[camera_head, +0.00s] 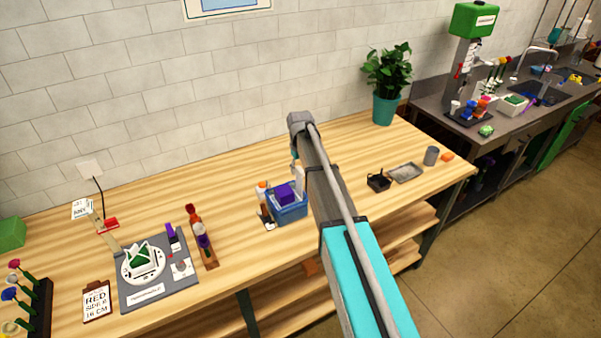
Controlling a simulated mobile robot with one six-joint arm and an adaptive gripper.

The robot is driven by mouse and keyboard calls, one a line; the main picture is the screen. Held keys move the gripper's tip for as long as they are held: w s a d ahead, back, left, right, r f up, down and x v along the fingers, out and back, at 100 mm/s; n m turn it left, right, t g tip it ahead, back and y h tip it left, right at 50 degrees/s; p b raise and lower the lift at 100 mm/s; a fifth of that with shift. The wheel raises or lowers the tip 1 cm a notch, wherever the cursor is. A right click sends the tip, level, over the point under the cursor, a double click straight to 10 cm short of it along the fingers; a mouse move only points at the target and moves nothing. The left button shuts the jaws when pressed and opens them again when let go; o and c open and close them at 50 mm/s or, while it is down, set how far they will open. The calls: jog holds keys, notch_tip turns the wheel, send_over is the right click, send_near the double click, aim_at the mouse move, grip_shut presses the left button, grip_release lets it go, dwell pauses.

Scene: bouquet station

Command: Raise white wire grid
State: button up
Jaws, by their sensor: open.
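On the grey mat (181,292) at the left of the wooden table lies a round white plate (130,276). A green piece with white edges (139,258) stands on it; a white wire grid may be part of this, but it is too small to tell. My arm rises from the lower right and bends down at its far end. My gripper (296,168) hangs there, small and partly hidden by my arm, above the back of a blue bin (290,213). It is open, far to the right of the white plate. I see nothing held in it.
The blue bin holds a purple block (284,193). Bottles in a wooden rack (209,257) stand between mat and bin. A clipboard card (96,301) and flower rack (40,310) are at the left. A black basket (378,182) and grey tray (405,172) lie right of my arm.

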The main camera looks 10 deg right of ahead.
jog(key=shift+f, duration=0.15)
grip_shut()
dwell(0.4)
